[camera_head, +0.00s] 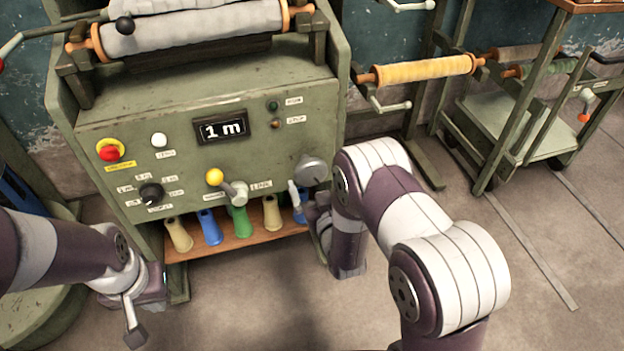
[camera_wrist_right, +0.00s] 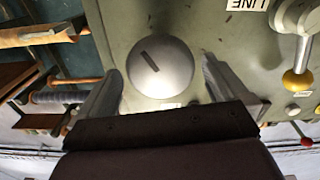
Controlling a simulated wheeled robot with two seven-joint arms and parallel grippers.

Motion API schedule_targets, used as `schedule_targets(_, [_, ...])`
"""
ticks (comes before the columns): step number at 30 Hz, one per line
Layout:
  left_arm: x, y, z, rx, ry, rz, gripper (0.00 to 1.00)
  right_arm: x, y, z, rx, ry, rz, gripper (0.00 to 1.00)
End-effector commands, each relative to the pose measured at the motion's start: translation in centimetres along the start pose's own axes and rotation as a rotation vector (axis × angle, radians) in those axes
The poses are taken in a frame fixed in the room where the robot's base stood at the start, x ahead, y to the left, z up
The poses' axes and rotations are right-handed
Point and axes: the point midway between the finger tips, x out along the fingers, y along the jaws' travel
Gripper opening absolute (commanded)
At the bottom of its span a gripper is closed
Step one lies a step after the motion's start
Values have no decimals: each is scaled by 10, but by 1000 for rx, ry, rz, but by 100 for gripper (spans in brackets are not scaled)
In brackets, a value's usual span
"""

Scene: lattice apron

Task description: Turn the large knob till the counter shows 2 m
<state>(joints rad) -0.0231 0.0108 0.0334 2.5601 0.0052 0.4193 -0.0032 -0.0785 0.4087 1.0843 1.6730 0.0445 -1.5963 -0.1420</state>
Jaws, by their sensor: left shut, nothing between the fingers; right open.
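The large knob (camera_head: 311,168) is a silver disc at the panel's lower right. In the right wrist view the large knob (camera_wrist_right: 160,68) faces the camera, with a dark slanted mark on its face. My right gripper (camera_head: 305,190) is open at the knob, one finger on each side of it in the wrist view; a gap shows between the fingers and the knob. My left gripper (camera_head: 135,338) is shut and empty, low at the left, away from the panel.
The panel also bears a red emergency button (camera_head: 110,150), a black selector (camera_head: 151,193) and a yellow-knobbed lever (camera_head: 214,177) beside the large knob. Several coloured handles stand on a wooden shelf (camera_head: 190,247) below. A trolley (camera_head: 520,130) stands at the right.

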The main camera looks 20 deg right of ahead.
Motion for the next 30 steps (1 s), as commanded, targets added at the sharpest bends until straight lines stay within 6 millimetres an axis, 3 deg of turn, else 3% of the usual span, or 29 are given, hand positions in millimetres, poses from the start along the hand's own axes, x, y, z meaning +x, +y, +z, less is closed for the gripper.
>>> schedule_targets(6, [8, 0, 1, 0, 0, 0, 0, 25, 0, 1, 0, 0, 0, 100])
schedule_targets(14, [8, 0, 1, 0, 0, 0, 0, 27, 0, 0, 0, -1, 0, 100])
schedule_targets(18, [8, 0, 1, 0, 0, 0, 0, 27, 0, 0, 0, -1, 0, 60])
schedule_targets(30, [6, 0, 1, 0, 0, 0, 0, 27, 0, 0, 65, -2, -1, 60])
